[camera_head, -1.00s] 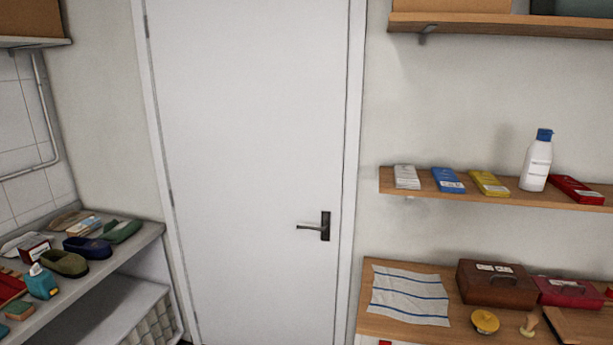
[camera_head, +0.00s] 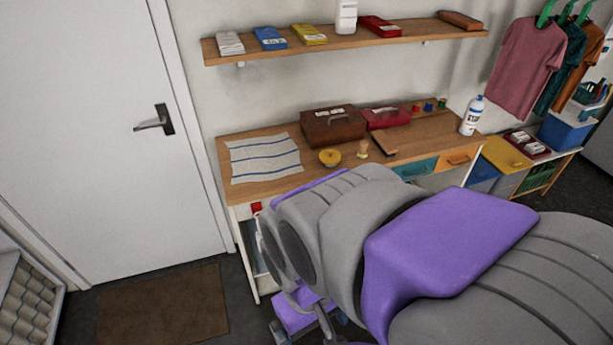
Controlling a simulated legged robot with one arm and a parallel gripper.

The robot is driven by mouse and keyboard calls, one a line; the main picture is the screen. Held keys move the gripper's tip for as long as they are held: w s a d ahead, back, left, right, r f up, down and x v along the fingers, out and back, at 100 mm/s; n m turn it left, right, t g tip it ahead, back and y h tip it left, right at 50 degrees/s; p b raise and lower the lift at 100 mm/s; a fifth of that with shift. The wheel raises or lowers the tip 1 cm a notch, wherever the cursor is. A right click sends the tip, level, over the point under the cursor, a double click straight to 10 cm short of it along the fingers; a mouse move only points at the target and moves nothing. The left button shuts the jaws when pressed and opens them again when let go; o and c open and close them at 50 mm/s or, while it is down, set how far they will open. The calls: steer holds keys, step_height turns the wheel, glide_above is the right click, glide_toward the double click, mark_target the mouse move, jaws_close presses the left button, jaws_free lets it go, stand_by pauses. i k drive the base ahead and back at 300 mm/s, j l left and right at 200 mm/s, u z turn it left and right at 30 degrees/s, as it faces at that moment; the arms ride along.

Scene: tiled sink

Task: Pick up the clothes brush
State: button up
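On the wooden worktop, a flat brown wooden piece with a dark edge (camera_head: 384,144) lies beside a small pale-handled item (camera_head: 363,150). A long brown rounded object (camera_head: 461,20) lies at the right end of the wall shelf. Either brown piece could be the clothes brush; I cannot tell which at this size. My large grey and purple body parts (camera_head: 450,245) fill the lower right and hide the worktop's front.
A door (camera_head: 90,120) is at left, with a brown mat (camera_head: 165,305) on the floor.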

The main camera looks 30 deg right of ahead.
mark_target(386, 147)
steer(key=z, duration=1.5)
steer(key=i+l, duration=0.2)
steer(key=i, duration=0.25)
steer(key=i+l, duration=0.25)
steer(key=i, duration=0.15)
steer(key=i+l+z, duration=0.1)
steer(key=i, duration=0.35)
steer(key=l, duration=0.1)
